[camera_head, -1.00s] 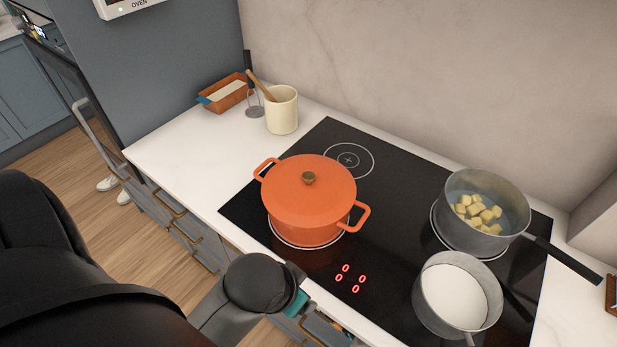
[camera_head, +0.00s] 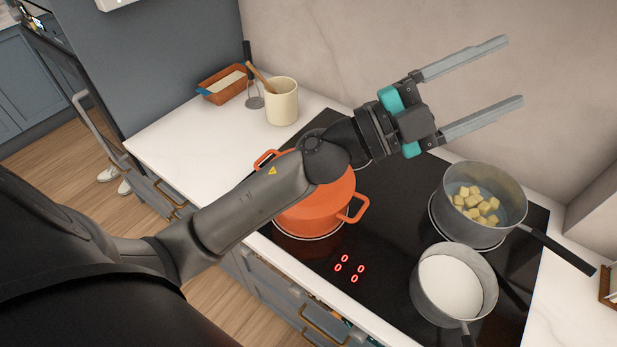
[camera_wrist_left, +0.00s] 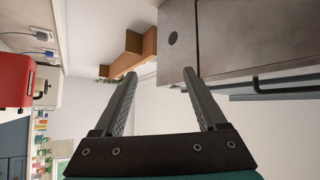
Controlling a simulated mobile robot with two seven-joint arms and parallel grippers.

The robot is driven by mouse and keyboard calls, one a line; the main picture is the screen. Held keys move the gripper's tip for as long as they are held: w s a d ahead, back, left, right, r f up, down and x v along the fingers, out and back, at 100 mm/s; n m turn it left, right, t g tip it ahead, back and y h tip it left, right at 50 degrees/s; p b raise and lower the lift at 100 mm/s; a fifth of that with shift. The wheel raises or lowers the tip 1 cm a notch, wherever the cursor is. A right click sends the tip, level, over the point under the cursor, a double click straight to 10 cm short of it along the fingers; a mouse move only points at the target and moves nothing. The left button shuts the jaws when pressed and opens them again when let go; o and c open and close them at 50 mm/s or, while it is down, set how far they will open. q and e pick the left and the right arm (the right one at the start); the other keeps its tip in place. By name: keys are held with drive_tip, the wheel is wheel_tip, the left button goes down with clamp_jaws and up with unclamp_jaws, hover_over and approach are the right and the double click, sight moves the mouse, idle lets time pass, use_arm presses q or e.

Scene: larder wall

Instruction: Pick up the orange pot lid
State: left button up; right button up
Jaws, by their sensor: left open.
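The orange pot (camera_head: 318,212) stands on the left part of the black hob. Its orange lid (camera_head: 338,190) is mostly hidden behind my left forearm and wrist in the head view; the lid's knob cannot be seen. My left gripper (camera_head: 515,70) is open and empty, raised above the hob, past the pot to the right. Its fingers point right, toward the back wall. In the left wrist view the open fingers (camera_wrist_left: 160,78) have nothing between them, and the orange pot does not show. My right gripper is not in view.
A grey saucepan with yellow cubes (camera_head: 452,215) and a saucepan with white contents (camera_head: 418,290) stand on the hob's right side. A cream crock (camera_head: 283,108) with a wooden spoon and an orange loaf tin (camera_head: 208,97) stand at the back left. The counter (camera_head: 185,145) left of the hob is mostly clear.

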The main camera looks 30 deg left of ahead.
use_arm(q)
drive_tip(key=s+d+f+m+g, duration=0.3)
drive_tip(key=d+f+m+g, duration=0.25)
drive_tip(key=m+g, duration=0.45)
drive_tip(key=w+a+f+g+y, duration=0.2)
drive_tip(key=a+f+g+y, duration=0.1)
drive_tip(key=a+f+y, duration=0.5)
drive_tip(key=w+a+f+n+g+y, duration=0.15)
drive_tip(key=a+y, duration=0.35)
drive_tip(key=a, duration=0.5)
drive_tip(key=w+a+f+n+t+y, duration=0.1)
drive_tip(key=a+n+y, duration=0.2)
drive_tip(key=a+y, duration=0.55)
drive_tip(key=a+f+h, duration=0.1)
drive_tip(key=f, duration=0.2)
drive_tip(key=a+f, duration=0.1)
drive_tip(key=f, duration=0.2)
drive_tip(key=w+a+f+h, duration=0.1)
drive_tip(key=f, duration=0.3)
drive_tip(key=shift+a+h+p, duration=0.1)
drive_tip(key=shift+h+p, duration=0.25)
drive_tip(key=shift+g, duration=0.25)
drive_tip(key=f, duration=0.2)
drive_tip(key=a+f+p, duration=0.1)
drive_tip(key=f, duration=0.1)
drive_tip(key=shift+a+f, duration=0.1)
drive_tip(key=shift+w+f, duration=0.1)
drive_tip(key=shift+f, duration=0.35)
